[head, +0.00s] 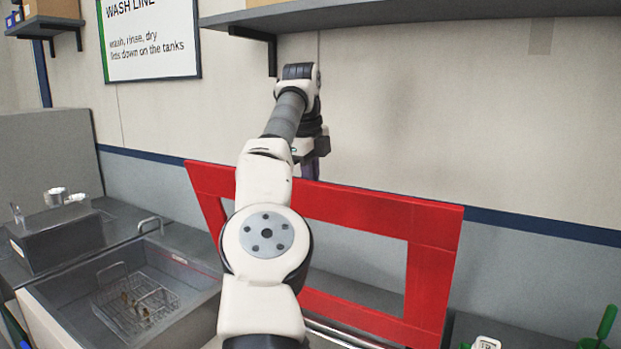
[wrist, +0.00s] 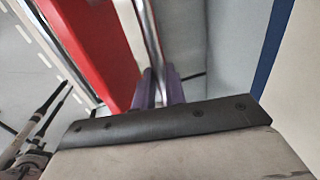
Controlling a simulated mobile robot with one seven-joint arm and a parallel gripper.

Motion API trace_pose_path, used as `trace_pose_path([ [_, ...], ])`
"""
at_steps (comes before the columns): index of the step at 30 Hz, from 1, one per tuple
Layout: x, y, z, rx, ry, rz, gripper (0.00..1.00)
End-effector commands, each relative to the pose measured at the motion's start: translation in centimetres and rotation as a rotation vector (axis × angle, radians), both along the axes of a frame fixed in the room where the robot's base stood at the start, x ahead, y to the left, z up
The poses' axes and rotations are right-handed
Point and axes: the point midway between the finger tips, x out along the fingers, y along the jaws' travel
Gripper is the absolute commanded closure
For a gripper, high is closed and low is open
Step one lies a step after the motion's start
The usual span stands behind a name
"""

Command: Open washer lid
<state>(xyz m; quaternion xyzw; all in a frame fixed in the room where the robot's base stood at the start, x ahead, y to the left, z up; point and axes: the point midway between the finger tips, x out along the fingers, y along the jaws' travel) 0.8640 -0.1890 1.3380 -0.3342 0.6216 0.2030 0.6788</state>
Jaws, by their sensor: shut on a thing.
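The washer lid is a red frame (head: 432,270) around a clear opening. It stands raised and steeply tilted in front of the back wall in the head view, partly hidden by my arm. Its red edge also shows at the upper left of the wrist view (wrist: 95,45).
A steel tank (head: 60,290) at the left holds a wire basket (head: 135,300). A grey box (head: 60,240) with small metal parts stands behind it. A wall shelf (head: 420,12) overhangs above my arm. A green-handled tool (head: 606,322) is at the lower right. The wall is close behind the lid.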

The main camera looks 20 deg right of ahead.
Motion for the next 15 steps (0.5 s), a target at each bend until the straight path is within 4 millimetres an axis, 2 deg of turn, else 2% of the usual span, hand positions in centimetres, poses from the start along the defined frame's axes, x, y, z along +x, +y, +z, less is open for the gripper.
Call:
trace_pose_path([
  [1,0.04,-0.23,-0.78,0.002,0.012,-0.005,1.0],
  [2,0.04,-0.22,-0.77,0.002,0.012,-0.005,0.85],
  [6,0.03,-0.16,-0.61,0.002,0.01,-0.003,0.67],
  [15,0.04,-0.04,-0.33,0.0,0.006,-0.001,0.66],
])
